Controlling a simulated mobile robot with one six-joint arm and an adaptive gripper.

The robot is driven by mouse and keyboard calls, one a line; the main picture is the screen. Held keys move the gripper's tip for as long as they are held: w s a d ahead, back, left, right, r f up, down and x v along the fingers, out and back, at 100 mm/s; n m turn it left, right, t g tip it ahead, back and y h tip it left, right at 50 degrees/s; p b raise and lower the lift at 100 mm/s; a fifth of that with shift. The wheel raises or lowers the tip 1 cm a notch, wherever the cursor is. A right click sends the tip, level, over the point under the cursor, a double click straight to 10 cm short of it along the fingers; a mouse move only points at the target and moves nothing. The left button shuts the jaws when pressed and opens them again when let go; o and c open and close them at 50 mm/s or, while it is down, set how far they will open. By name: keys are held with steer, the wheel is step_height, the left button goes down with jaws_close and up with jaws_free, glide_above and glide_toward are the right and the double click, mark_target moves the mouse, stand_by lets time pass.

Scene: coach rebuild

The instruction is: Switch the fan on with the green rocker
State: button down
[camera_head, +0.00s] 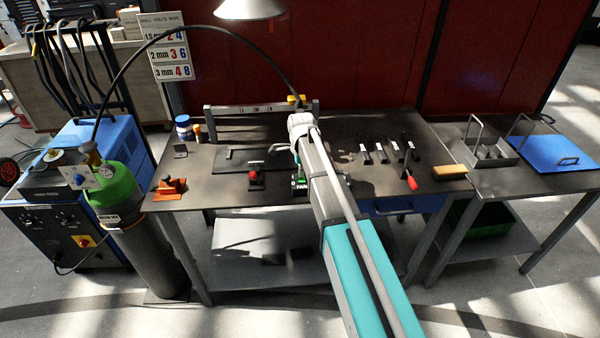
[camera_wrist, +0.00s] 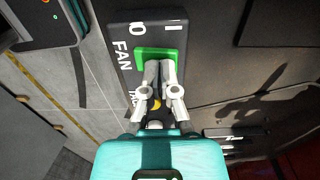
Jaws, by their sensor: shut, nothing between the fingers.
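The fan switch (camera_wrist: 120,75) is a dark box lettered FAN. In the wrist view its green rocker (camera_wrist: 143,56) lies at the top centre, with white marks above it. My gripper (camera_wrist: 160,66) is shut and empty, its two fingertips together over the lower part of the rocker. I cannot tell whether they touch it or which way it is tipped. In the head view the FAN label (camera_head: 302,187) shows on the workbench, beside my forearm, which hides most of the switch and my fingers.
A red-knobbed device (camera_head: 255,177) stands left of the switch on the workbench (camera_head: 215,190). An orange item (camera_head: 170,187) is farther left. To the right are several dark pieces, a red-handled tool (camera_head: 411,183) and a tan block (camera_head: 450,172). A lamp (camera_head: 250,9) hangs above.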

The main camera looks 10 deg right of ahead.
steer(key=shift+r, duration=0.1)
step_height(320, 180, up, 14)
steer(key=s+p, duration=0.2)
steer(key=p, duration=1.1)
steer(key=shift+s+f+p, duration=0.25)
steer(key=shift+s+p, duration=0.1)
steer(key=shift+s, duration=0.05)
stand_by(0.5)
steer(key=s+d+f+n+b, duration=0.2)
steer(key=s+d+n, duration=0.1)
steer(key=s+n, duration=0.6)
steer(key=s+d+f+n+b, duration=0.2)
steer(key=s+d+n, duration=0.1)
steer(key=s+n, duration=0.6)
steer(key=s, duration=0.4)
steer(key=shift+d, duration=0.3)
steer(key=shift+w, duration=0.1)
